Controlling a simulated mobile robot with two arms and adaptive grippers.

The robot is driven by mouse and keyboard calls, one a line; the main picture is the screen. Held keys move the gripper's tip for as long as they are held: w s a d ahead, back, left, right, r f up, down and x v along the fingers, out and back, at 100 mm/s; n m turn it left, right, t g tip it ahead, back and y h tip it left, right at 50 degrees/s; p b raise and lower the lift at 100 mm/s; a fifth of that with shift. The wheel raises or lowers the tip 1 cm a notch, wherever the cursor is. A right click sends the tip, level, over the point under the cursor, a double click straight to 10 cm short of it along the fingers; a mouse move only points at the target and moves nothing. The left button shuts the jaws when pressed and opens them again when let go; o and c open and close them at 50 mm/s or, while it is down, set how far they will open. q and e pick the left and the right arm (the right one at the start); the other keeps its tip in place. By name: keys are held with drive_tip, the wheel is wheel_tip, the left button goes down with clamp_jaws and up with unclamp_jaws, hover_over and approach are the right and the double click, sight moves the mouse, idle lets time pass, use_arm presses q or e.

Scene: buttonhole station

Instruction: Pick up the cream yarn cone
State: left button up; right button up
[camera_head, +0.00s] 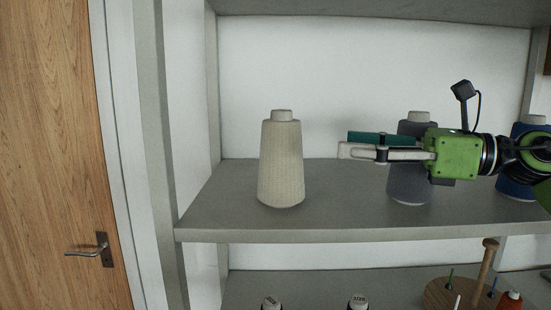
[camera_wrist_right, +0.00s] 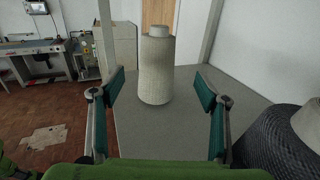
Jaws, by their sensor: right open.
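The cream yarn cone (camera_head: 281,163) stands upright on the left part of the grey shelf (camera_head: 330,225) in the head view. My right gripper (camera_head: 345,145) comes in from the right and points left toward the cone, with a clear gap between its fingertips and the cone. In the right wrist view the cream cone (camera_wrist_right: 156,72) stands ahead, between the two open teal-padded fingers (camera_wrist_right: 160,92) in the picture, not touched by them. The right gripper is open and empty. My left gripper is not in view.
A dark grey cone (camera_head: 410,185) stands behind the right gripper; it shows close at the right in the wrist view (camera_wrist_right: 275,140). A blue cone (camera_head: 515,190) stands further right. A shelf upright is left of the cream cone. The shelf between gripper and cream cone is bare.

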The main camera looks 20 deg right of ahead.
sight(281, 133)
drive_tip(key=p+x, duration=0.3)
drive_tip(key=x, duration=0.1)
drive_tip(key=p+x, duration=0.3)
drive_tip(key=x, duration=0.1)
drive_tip(key=r+p+x, duration=0.1)
drive_tip(key=p+x, duration=0.2)
drive_tip(key=x, duration=0.2)
drive_tip(key=shift+s+a+r+p, duration=0.15)
drive_tip(key=shift+s+p, duration=0.1)
drive_tip(key=shift+p, duration=0.15)
drive_tip(key=shift+w+a+f, duration=0.2)
drive_tip(key=shift+w+f, duration=0.05)
drive_tip(key=shift+s+d, duration=0.1)
drive_tip(key=shift+c, duration=0.4)
drive_tip(key=c, duration=1.7)
drive_tip(key=shift+r, duration=0.1)
